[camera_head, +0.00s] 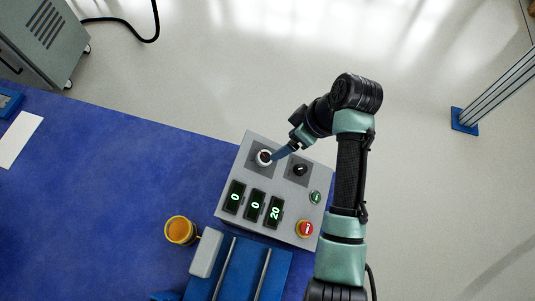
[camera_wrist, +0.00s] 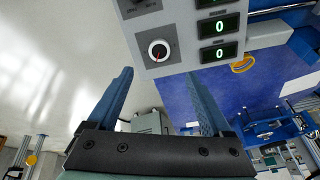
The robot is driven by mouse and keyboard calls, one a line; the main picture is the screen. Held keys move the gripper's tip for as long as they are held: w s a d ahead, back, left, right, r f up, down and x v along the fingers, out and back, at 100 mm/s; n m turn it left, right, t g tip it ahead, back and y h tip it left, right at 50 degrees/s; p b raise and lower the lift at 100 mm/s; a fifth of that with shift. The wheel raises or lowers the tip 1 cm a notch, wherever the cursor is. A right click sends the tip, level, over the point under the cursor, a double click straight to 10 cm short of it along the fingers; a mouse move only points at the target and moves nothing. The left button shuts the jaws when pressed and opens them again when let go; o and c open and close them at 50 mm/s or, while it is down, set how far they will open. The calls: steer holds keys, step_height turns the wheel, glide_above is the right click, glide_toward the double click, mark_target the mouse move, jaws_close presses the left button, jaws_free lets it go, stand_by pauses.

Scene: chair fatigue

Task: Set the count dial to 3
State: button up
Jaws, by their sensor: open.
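A grey control box (camera_head: 231,214) sits on the blue table. It carries a round dial with a white ring (camera_head: 264,157) and a black dial (camera_head: 299,170). I cannot tell from labels which is the count dial. Three displays (camera_head: 255,206) read 0, 0 and 20. In the wrist view the white-ringed dial (camera_wrist: 158,50) shows a red pointer, just beyond my fingertips. My gripper (camera_head: 279,153) is open, with blue fingers close beside that dial; one finger partly covers its edge in the head view. In the wrist view my gripper (camera_wrist: 160,74) has nothing between its fingers.
The box also has a green button (camera_head: 315,197) and a red stop button (camera_head: 305,228). A yellow cup-like object (camera_head: 180,230) and a blue fixture with rails (camera_head: 240,268) stand nearby.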

mark_target(265, 157)
steer(key=b+x, duration=0.3)
steer(key=x, duration=0.8)
steer(key=shift+w+a+f, duration=0.1)
steer(key=shift+f, duration=0.2)
jaws_close()
steer(key=shift+n, duration=0.3)
steer(key=n, duration=1.1)
